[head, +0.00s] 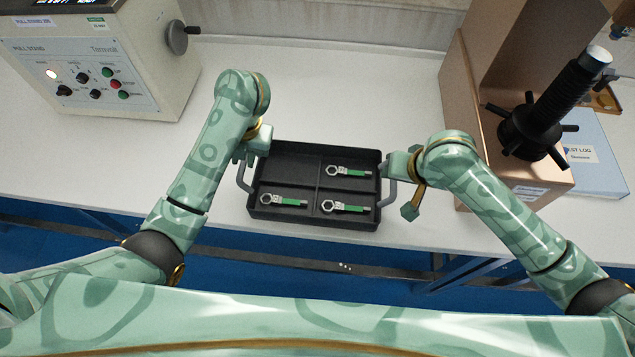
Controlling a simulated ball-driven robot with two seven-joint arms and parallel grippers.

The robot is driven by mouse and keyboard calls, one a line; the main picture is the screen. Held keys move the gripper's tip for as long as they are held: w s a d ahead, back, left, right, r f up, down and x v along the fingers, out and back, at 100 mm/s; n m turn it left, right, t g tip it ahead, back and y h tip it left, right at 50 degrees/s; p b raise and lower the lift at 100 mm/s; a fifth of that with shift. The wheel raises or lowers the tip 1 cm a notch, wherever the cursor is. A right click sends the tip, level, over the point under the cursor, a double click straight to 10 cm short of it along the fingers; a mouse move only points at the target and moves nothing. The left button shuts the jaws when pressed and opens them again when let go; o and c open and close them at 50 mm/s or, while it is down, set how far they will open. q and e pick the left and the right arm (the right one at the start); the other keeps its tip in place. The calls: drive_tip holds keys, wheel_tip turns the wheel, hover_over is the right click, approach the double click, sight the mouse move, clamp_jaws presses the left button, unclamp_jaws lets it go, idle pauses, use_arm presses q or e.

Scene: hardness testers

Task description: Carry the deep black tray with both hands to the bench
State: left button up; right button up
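The deep black tray (317,172) is at the bench's front edge in the head view, level, with divided compartments. It holds three wrench-like tools with green handles: one upper right (349,171), one lower left (284,201), one lower right (345,207). My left gripper (250,149) is at the upper end of the tray's grey left handle (243,178); whether it grips the handle is unclear. My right gripper (404,187) is by the right handle (391,188), its fingers spread apart. I cannot tell whether the tray touches the white bench (330,90).
A pull stand tester (105,65) with buttons and a side knob stands at the back left. A copper-coloured machine (475,120) with a black spoked column (550,110) stands on the right, near my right arm. Bench beyond the tray is clear.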

sight(243, 164)
use_arm(q)
drive_tip(key=shift+x, duration=2.1)
use_arm(e)
drive_tip(key=shift+x, duration=2.1)
use_arm(q)
drive_tip(key=shift+w, duration=0.1)
drive_tip(key=c, duration=0.4)
use_arm(e)
drive_tip(key=c, duration=0.4)
use_arm(q)
clamp_jaws()
use_arm(e)
clamp_jaws()
